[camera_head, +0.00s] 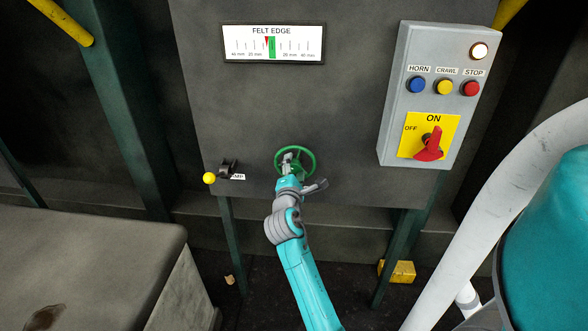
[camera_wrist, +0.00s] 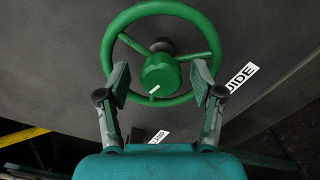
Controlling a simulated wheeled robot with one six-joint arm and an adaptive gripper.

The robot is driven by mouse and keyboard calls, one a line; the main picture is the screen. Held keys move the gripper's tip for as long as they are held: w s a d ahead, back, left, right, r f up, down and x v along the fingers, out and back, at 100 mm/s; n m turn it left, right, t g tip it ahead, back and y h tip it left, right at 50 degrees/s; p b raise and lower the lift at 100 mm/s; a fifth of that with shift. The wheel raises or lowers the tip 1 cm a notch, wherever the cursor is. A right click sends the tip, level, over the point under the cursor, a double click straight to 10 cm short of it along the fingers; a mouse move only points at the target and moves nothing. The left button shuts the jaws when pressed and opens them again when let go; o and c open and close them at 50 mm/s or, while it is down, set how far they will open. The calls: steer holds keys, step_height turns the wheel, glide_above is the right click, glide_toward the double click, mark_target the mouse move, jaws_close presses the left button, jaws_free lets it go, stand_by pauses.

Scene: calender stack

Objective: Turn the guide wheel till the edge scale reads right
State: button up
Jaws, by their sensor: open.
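The green guide wheel (camera_head: 309,153) is on the grey panel, low and in the middle. In the wrist view the wheel (camera_wrist: 160,9) shows its rim, spokes and round hub. My gripper (camera_head: 291,157) is at the wheel. In the wrist view its two fingers (camera_wrist: 160,85) are apart, one on each side of the hub, near the lower rim. I cannot tell whether they touch the rim. The edge scale (camera_head: 290,46), marked FELT EDGE, is at the top of the panel. Its red pointer (camera_head: 267,41) is at the left edge of the green band (camera_head: 272,48).
A grey control box (camera_head: 393,120) at right has HORN, CRAWL and STOP buttons, a lit lamp (camera_head: 479,51) and a red switch (camera_head: 430,146) near ON. A lever with a yellow knob (camera_head: 209,178) is left of the wheel. A grey block (camera_head: 90,240) fills the lower left.

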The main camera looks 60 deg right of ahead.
steer(key=shift+a, duration=0.1)
steer(key=v, duration=1.2)
steer(key=shift+f, duration=0.1)
steer(key=s+a+f+m+t+y, duration=0.1)
steer(key=s+a+f+t+y, duration=0.35)
steer(key=a+f, duration=0.5)
steer(key=s+a+f+t+y, duration=0.3)
steer(key=a+f+y, duration=0.3)
steer(key=a, duration=0.7)
steer(key=s+a+r+m+y, duration=0.2)
steer(key=s+a+m+y, duration=0.1)
steer(key=s, duration=0.6)
steer(key=s+a+r+m+y, duration=0.2)
steer(key=s+a+m+y, duration=0.1)
steer(key=s+a+m, duration=0.3)
steer(key=shift+s+a, duration=1.35)
steer(key=shift+s, duration=0.6)
steer(key=shift+t, duration=0.25)
stand_by(0.7)
